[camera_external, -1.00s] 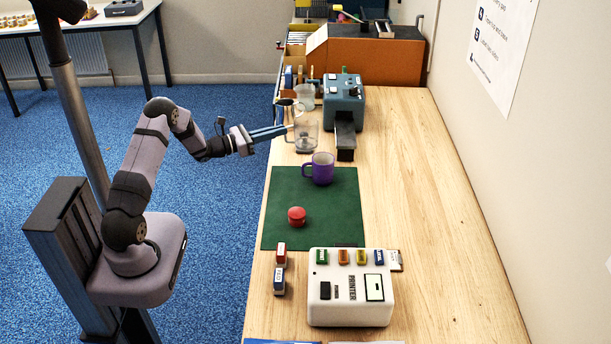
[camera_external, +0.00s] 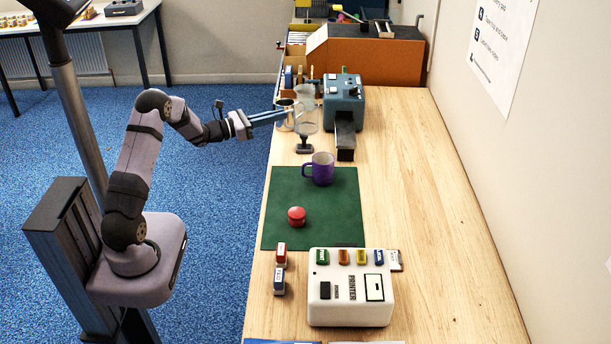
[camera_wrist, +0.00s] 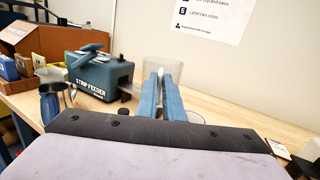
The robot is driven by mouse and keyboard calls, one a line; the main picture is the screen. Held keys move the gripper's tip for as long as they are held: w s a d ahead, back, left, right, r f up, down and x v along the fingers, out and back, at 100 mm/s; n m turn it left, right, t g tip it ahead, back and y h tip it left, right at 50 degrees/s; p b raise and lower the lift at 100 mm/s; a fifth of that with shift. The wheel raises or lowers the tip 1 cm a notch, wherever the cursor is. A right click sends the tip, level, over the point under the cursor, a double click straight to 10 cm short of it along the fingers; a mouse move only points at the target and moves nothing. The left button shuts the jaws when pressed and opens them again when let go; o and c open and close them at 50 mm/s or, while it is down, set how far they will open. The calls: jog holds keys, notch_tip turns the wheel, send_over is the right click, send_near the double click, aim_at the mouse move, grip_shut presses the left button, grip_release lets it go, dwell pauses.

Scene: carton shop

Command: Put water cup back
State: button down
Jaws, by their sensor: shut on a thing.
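My gripper (camera_external: 288,112) is shut on a clear water cup (camera_external: 309,121) at its left side and holds it above the far part of the table, upright as far as I can tell. In the wrist view the gripper's blue fingers (camera_wrist: 160,92) stand together in front of the see-through cup (camera_wrist: 174,72). A small dark stand (camera_external: 305,145) shows on the table just below the held cup. A second clear vessel (camera_external: 306,94) stands farther back, partly hidden. The exact grip point is too small to make out.
A teal strip feeder (camera_external: 343,92) stands right of the cup. A metal jug (camera_wrist: 51,104) is close on the left. A purple mug (camera_external: 322,170) and red button (camera_external: 296,215) are on the green mat (camera_external: 280,233). The table (camera_external: 430,220) is clear to the right.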

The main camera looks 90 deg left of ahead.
jog(key=w+d+r+m+h+b, duration=0.1)
jog(key=w+d+m+h+b, duration=1)
jog(key=w+d, duration=1.05)
jog(key=shift+s+d+f+n+t+h+p, duration=0.15)
jog(key=shift+s+d+f+n+h+p, duration=0.35)
jog(key=shift+f, duration=1.7)
jog(key=shift+s+d+f+n+t+h+p, duration=0.1)
jog(key=shift+f+h+p, duration=0.4)
jog(key=shift+f, duration=1.75)
jog(key=shift+s+d+f+n+t+h+p, duration=0.2)
jog(key=shift+f+p, duration=0.55)
jog(key=shift+f, duration=1.45)
jog(key=shift+d+f, duration=0.1)
jog(key=shift+f, duration=0.15)
jog(key=shift+f+b, duration=0.35)
jog(key=shift+b, duration=0.1)
jog(key=c, duration=1.9)
grip_release()
